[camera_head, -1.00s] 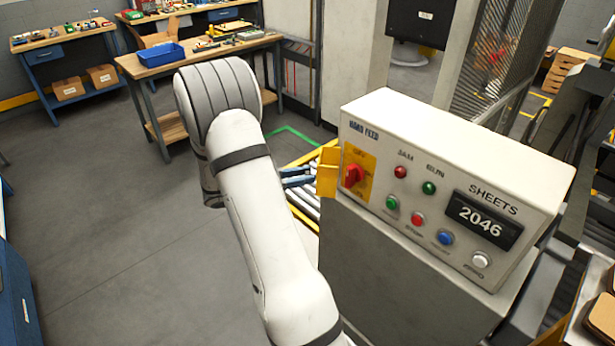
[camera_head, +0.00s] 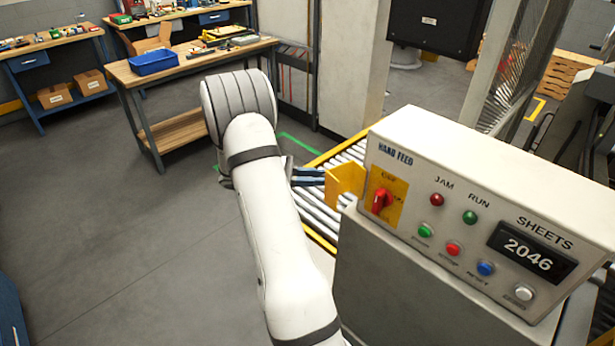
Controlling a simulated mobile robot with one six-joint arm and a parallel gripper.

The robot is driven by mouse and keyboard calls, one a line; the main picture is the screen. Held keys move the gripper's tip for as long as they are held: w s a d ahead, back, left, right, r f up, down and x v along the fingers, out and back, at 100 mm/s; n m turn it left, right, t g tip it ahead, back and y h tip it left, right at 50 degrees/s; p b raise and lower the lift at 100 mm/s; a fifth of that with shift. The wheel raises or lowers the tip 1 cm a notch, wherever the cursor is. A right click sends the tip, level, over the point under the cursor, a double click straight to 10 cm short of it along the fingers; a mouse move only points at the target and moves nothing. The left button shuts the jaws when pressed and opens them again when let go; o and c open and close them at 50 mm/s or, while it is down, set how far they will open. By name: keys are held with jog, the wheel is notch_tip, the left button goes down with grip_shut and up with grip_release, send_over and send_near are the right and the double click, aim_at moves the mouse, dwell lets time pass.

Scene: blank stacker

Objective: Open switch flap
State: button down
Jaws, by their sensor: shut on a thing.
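The yellow switch flap (camera_head: 346,181) stands out to the left from the front of the white control box and is swung open. The red rotary switch (camera_head: 382,200) sits uncovered on its yellow plate (camera_head: 398,188), under the "HAND FEED" label. My gripper (camera_head: 322,177) reaches in from the left with its blue-grey fingers and is shut on the flap's outer edge. My arm hides part of the gripper's body. The fingertips' exact contact with the flap is small in view.
The control box (camera_head: 470,170) carries red, green, blue and white buttons and a "2046" display (camera_head: 530,252). A roller conveyor (camera_head: 318,215) runs behind the flap. A wooden workbench (camera_head: 190,66) with a blue bin (camera_head: 154,62) stands at the back left. The grey floor on the left is clear.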

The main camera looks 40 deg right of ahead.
jog(key=shift+s+d+f+m+g+y, duration=0.25)
jog(key=shift+d+m+g+y, duration=0.1)
jog(key=shift+g+y, duration=0.15)
jog(key=c, duration=1.2)
grip_release()
jog(key=shift+c, duration=0.2)
jog(key=b+v, duration=0.2)
jog(key=v, duration=0.6)
jog(key=shift+r, duration=0.15)
